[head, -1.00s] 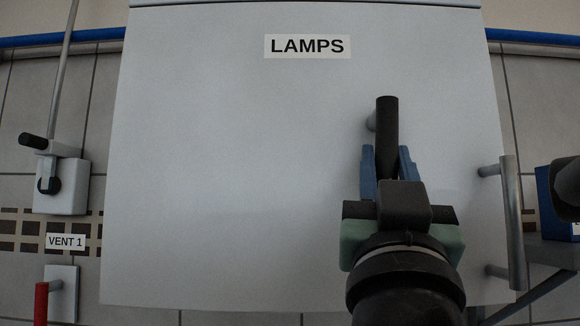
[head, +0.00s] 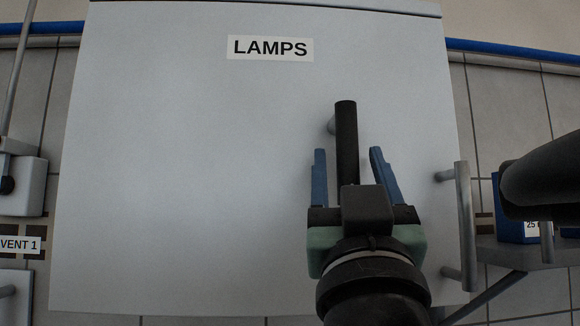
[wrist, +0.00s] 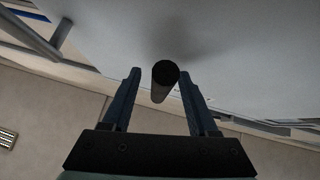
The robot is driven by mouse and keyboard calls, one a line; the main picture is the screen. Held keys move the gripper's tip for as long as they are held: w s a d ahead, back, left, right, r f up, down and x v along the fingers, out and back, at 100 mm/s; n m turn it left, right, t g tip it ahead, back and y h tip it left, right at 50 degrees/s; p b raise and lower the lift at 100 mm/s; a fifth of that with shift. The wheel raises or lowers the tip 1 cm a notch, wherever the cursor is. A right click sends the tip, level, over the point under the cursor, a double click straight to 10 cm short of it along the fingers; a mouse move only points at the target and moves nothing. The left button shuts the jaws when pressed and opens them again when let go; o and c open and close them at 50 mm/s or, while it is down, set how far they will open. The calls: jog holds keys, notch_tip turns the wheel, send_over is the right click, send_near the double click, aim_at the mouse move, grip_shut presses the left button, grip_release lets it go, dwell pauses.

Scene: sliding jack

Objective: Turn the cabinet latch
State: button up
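The cabinet latch is a black round bar (head: 346,128) standing upright on the pale grey door of the LAMPS cabinet (head: 180,180). A short grey stem joins it to the door near its top. My gripper (head: 348,151) is open, with one blue finger on each side of the bar's lower part and gaps on both sides. The wrist view shows the end of the black bar (wrist: 166,74) between the spread fingers (wrist: 160,75). The bar's lower end is hidden behind my gripper in the head view.
A grey vertical door handle (head: 464,225) sticks out at the cabinet's right edge. A shelf with a blue box (head: 510,228) is further right, partly behind a dark part of my body. VENT 1 fittings (head: 20,245) are at the left wall.

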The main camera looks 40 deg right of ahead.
jog(key=shift+s+a+f+b, duration=0.2)
jog(key=shift+a+f+b, duration=0.1)
jog(key=shift+f, duration=0.2)
jog(key=b+v, duration=0.6)
jog(key=v, duration=0.6)
jog(key=shift+r, duration=0.15)
jog(key=w+a+n+t+y+p, duration=0.2)
jog(key=w+a+n+t+y, duration=0.1)
jog(key=a+y, duration=0.6)
jog(key=w+a+n+t+y+p, duration=0.1)
jog(key=w+a+n+t+y, duration=0.3)
jog(key=a+y, duration=0.4)
jog(key=a+n, duration=0.1)
jog(key=a, duration=0.2)
jog(key=shift+w+a+f+t+y+p, duration=0.25)
jog(key=shift+a+t+y+p, duration=0.05)
jog(key=shift+a+y+p, duration=0.1)
